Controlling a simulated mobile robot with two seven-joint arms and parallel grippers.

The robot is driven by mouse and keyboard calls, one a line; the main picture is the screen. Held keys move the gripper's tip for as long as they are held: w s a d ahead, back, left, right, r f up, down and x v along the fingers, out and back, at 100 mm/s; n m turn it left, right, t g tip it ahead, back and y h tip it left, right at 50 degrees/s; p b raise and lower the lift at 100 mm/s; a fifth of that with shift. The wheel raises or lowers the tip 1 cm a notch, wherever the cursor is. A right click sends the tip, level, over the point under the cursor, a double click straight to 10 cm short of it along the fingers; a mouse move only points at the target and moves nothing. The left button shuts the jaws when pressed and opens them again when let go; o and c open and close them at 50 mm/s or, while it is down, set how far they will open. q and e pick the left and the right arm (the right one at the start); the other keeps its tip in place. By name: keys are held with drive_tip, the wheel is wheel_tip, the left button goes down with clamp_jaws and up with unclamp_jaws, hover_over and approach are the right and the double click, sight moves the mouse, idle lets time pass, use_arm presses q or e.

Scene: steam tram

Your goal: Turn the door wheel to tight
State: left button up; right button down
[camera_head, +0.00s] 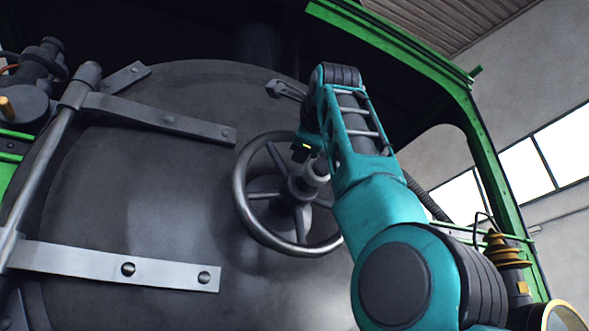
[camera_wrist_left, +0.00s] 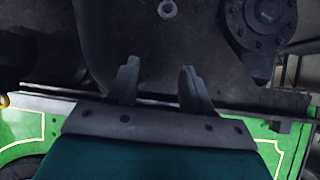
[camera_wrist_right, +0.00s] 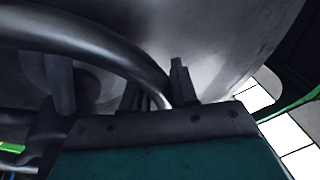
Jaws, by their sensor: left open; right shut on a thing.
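The door wheel (camera_head: 243,200) is a dark grey metal ring with spokes and a central hub, mounted on the round black smokebox door (camera_head: 170,225). My right arm reaches in from the right. Its gripper (camera_head: 308,148) is at the upper right of the wheel, partly hidden by its own wrist. In the right wrist view the wheel rim (camera_wrist_right: 110,45) runs down between the fingers, and the right gripper is shut on it. My left gripper (camera_wrist_left: 160,88) is out of the head view. Its wrist view shows two separated fingers with nothing between them.
Two grey hinge straps (camera_head: 110,266) cross the door from a hinge bar (camera_head: 40,160) at the left. A small latch (camera_head: 285,90) sits above the wheel. A green frame (camera_head: 450,85) stands at the right. Dark machinery and a green panel (camera_wrist_left: 25,130) are near my left gripper.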

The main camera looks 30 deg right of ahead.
drive_tip(key=shift+d+m, duration=0.3)
drive_tip(key=c, duration=1)
unclamp_jaws()
drive_tip(key=shift+s+a+f, duration=0.1)
drive_tip(key=shift+s, duration=0.15)
drive_tip(key=shift+b+v, duration=2.15)
drive_tip(key=shift+v, duration=4.1)
drive_tip(key=shift+a+r, duration=0.1)
drive_tip(key=shift+r, duration=0.1)
